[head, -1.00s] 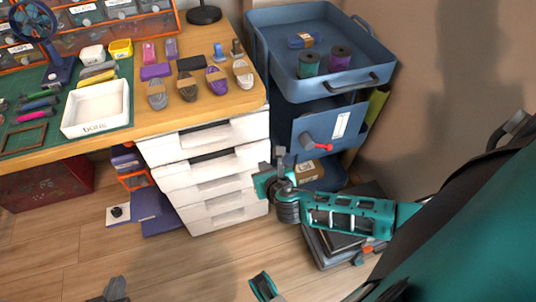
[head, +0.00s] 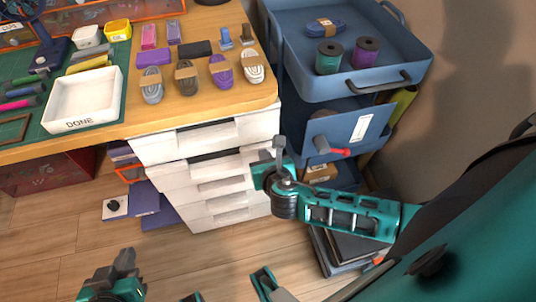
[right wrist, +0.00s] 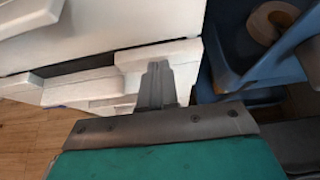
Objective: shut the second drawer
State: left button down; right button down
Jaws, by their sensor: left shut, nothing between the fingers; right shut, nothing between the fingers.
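The white drawer unit (head: 203,200) stands under the wooden table. Its second drawer (head: 198,168) sticks out slightly, with a dark gap showing below the top drawer (head: 205,136). In the right wrist view a white drawer front (right wrist: 185,52) lies just beyond my fingers, with a dark gap above it. My right gripper (head: 279,147) is shut and empty at the right end of the drawers; it also shows in the right wrist view (right wrist: 157,82). I cannot tell whether it touches the front. My left gripper (head: 124,262) is shut and empty, low over the floor at the bottom left.
A blue trolley (head: 345,80) with spools stands right of the drawers, close to my right gripper. A grey tool with a red tip (head: 333,150) juts from its lower tier. Dark flat boxes (head: 350,247) lie below. The table holds a white tray (head: 84,100) and cord bundles.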

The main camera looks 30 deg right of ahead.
pick_arm(q)
jog(key=shift+w+d, duration=0.3)
jog(key=shift+w, duration=0.05)
pick_arm(e)
jog(key=shift+w, duration=0.25)
